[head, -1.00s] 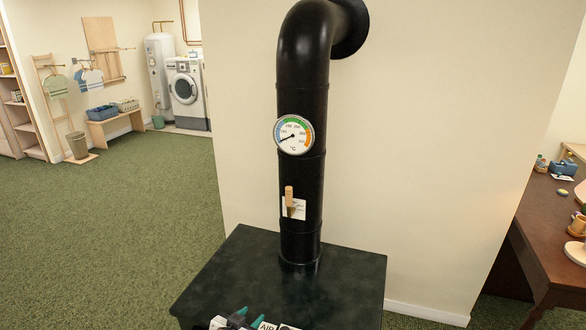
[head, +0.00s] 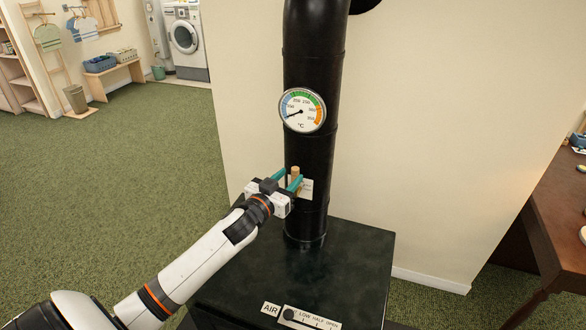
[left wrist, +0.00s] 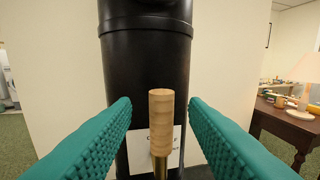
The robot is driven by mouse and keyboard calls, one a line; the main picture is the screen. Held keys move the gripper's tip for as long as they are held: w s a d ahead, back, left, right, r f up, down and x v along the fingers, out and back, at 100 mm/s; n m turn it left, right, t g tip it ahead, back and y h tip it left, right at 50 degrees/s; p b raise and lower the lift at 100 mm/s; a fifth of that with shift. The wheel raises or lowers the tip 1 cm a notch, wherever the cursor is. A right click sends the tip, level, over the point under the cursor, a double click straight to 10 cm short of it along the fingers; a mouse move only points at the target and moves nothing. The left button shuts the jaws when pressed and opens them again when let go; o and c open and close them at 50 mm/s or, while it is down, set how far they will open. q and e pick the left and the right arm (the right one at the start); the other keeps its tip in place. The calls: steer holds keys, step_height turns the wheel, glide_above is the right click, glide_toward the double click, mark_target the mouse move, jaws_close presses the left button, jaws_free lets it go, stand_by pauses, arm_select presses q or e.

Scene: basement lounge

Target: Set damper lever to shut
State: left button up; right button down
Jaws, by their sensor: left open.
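The damper lever (head: 295,172) is on the black stovepipe (head: 306,225), below the dial. In the left wrist view its wooden handle (left wrist: 161,108) stands upright on a brass stem, in front of a white label (left wrist: 140,150) whose lettering is mostly hidden. My left gripper (head: 287,179) is at the lever with its green fingers open. In the left wrist view the handle shows between the two fingers, with a gap on each side and no contact visible. My right gripper is not in view.
A round temperature dial (head: 303,110) sits above the lever. The dark stove top (head: 350,262) lies below, with an AIR slider plate (head: 310,318) at its front. A wooden desk (head: 556,215) stands at the right. Green carpet is open at the left.

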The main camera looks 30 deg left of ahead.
mark_target(293, 173)
arm_select(q)
steer(key=shift+w+r, duration=0.2)
steer(key=shift+w, duration=1.3)
steer(key=shift+w+f, duration=0.15)
steer(key=shift+w, duration=0.2)
steer(key=shift+c, duration=0.2)
jaws_close()
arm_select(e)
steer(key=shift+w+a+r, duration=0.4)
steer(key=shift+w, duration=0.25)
